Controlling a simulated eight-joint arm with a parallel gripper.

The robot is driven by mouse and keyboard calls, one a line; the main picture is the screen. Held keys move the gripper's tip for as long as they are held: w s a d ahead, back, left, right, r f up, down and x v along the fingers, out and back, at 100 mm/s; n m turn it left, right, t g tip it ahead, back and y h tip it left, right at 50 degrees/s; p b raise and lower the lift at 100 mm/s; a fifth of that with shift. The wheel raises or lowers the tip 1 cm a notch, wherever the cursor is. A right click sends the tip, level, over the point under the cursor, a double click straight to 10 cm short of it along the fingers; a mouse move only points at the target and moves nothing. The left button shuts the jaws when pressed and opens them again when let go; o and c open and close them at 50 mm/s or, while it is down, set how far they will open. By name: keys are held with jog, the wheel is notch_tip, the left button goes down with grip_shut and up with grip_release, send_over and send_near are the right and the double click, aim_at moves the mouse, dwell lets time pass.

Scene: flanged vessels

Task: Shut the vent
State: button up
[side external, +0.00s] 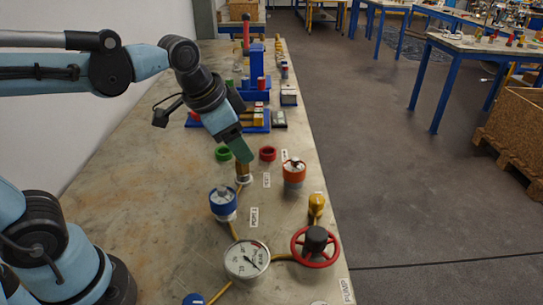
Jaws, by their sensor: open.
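My gripper (240,152) has green fingers and points down over the middle of the table. It is open. A small brass fitting (243,173) stands directly below the fingertips; I cannot tell whether they touch it. The fingers hide its top. A yellow hose runs from it toward the gauge. Small white labels stand beside the fittings, one (267,180) right of the brass fitting, but most are too small to read. I cannot tell for certain which part is the vent.
A blue-collared vessel (223,205) and an orange-collared one (294,174) stand close by. Nearer are a dial gauge (247,259), a red handwheel (315,247) and a yellow fitting (317,205). Green (223,153) and red (267,153) rings lie behind. Blue stands (256,80) are farther back.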

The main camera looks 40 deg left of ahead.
jog(key=w+d+r+m+g, duration=0.1)
jog(key=w+d+m+g, duration=0.2)
jog(key=w+d+m, duration=0.3)
jog(key=m+g, duration=0.2)
jog(key=m, duration=0.5)
send_near(317, 198)
notch_tip(317, 198, down, 9)
jog(key=shift+w+d+r, duration=0.1)
jog(key=shift+d, duration=0.05)
jog(key=c, duration=1)
jog(key=shift+c, duration=0.2)
